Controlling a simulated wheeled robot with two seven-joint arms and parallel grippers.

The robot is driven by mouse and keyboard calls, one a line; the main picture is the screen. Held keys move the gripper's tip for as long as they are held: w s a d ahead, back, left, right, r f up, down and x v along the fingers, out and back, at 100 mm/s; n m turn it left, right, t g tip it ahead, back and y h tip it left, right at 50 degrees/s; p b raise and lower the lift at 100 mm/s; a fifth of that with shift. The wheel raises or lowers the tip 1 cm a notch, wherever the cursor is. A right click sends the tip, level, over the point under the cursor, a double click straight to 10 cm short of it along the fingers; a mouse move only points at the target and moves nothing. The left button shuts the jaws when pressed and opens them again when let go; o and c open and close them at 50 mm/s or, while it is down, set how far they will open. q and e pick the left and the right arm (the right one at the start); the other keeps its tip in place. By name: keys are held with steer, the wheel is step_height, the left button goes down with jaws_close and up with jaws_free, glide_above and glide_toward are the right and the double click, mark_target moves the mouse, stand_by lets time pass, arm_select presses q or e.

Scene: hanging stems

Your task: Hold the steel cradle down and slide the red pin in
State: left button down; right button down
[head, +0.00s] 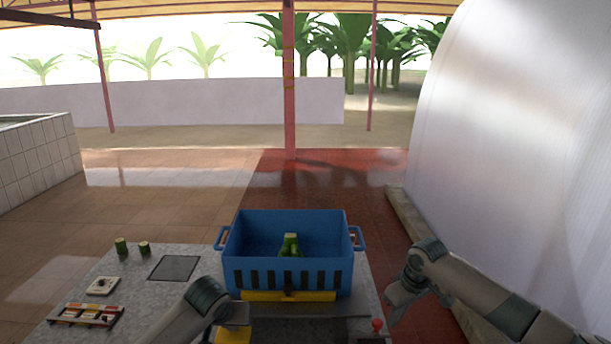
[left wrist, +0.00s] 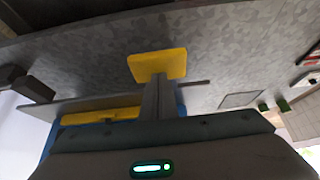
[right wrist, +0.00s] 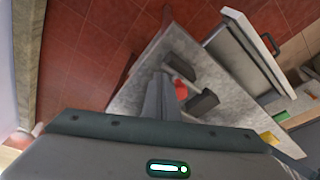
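The red pin (head: 377,325) stands at the table's front right corner in the head view. In the right wrist view the red pin (right wrist: 181,90) shows between two dark blocks (right wrist: 203,103). My right gripper (right wrist: 157,95) is shut and empty, with its tips close to them; I cannot tell whether they touch. A yellow pad (left wrist: 157,66) lies at the table's front, partly behind my left arm in the head view. My left gripper (left wrist: 156,92) is shut and empty, its tips at the pad's edge; contact is unclear. I cannot clearly make out the steel cradle.
A blue crate (head: 288,277) with green stems (head: 290,245) stands on the grey table (head: 130,265). A yellow bar (head: 262,296) lies at its front. A parts tray (head: 88,315), a small white block (head: 102,286) and a dark plate (head: 174,268) lie at left.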

mark_target(233, 333)
arm_select(q)
steer(key=shift+f, duration=1.55)
arm_select(e)
steer(key=shift+a, duration=0.2)
steer(key=shift+a, duration=2.4)
steer(key=shift+d+r, duration=0.5)
steer(key=shift+r, duration=0.4)
steer(key=shift+d+r, duration=0.4)
steer(key=shift+r, duration=0.4)
steer(key=shift+d+r, duration=0.4)
steer(key=shift+r, duration=0.4)
steer(key=s+r, duration=0.3)
steer(key=s, duration=0.3)
